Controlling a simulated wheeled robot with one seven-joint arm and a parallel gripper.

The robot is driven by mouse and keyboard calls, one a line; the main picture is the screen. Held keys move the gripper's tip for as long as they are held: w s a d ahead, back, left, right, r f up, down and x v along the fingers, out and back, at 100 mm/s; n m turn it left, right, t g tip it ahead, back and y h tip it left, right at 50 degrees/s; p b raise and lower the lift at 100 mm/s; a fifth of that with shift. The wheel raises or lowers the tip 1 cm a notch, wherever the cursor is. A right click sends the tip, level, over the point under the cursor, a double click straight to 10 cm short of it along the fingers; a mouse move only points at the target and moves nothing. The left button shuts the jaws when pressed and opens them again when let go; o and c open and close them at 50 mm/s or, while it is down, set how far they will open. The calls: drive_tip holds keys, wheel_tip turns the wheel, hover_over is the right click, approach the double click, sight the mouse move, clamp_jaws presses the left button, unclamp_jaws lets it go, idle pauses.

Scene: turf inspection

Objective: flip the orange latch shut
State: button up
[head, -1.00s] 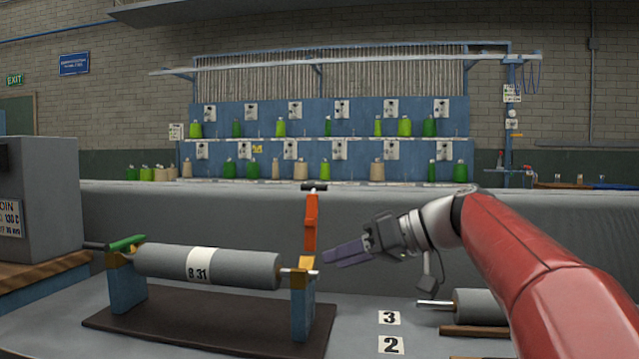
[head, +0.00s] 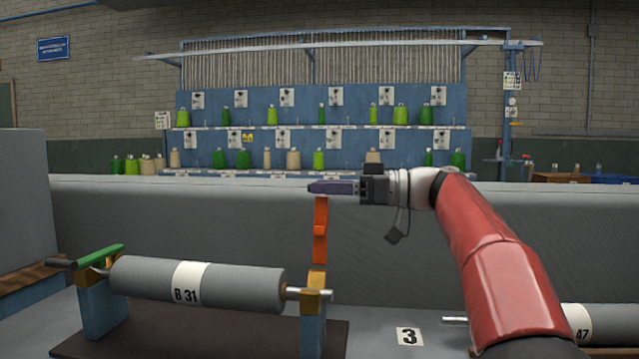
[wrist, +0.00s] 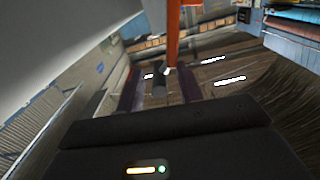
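The orange latch (head: 320,230) stands upright, open, above the brass-topped right post (head: 313,325) of the roller stand. The grey roller (head: 235,284), labelled B 31, lies across the stand, its right shaft end at that post. My gripper (head: 314,187) is level at the top of the latch in the head view and hides the latch's black crossbar there. In the wrist view my two fingers are apart (wrist: 160,85), with a dark bar between them; the orange latch (wrist: 173,35) shows just beyond. I cannot tell whether the fingers touch it.
A green latch (head: 100,256) lies down over the left post. A second roller (head: 612,330) lies at the right, near a floor label 3 (head: 409,336). A long grey wall (head: 130,215) runs behind. A grey box (head: 25,200) stands at left.

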drive_tip(key=shift+w+a, duration=0.15)
drive_tip(key=shift+a, duration=0.7)
clamp_jaws()
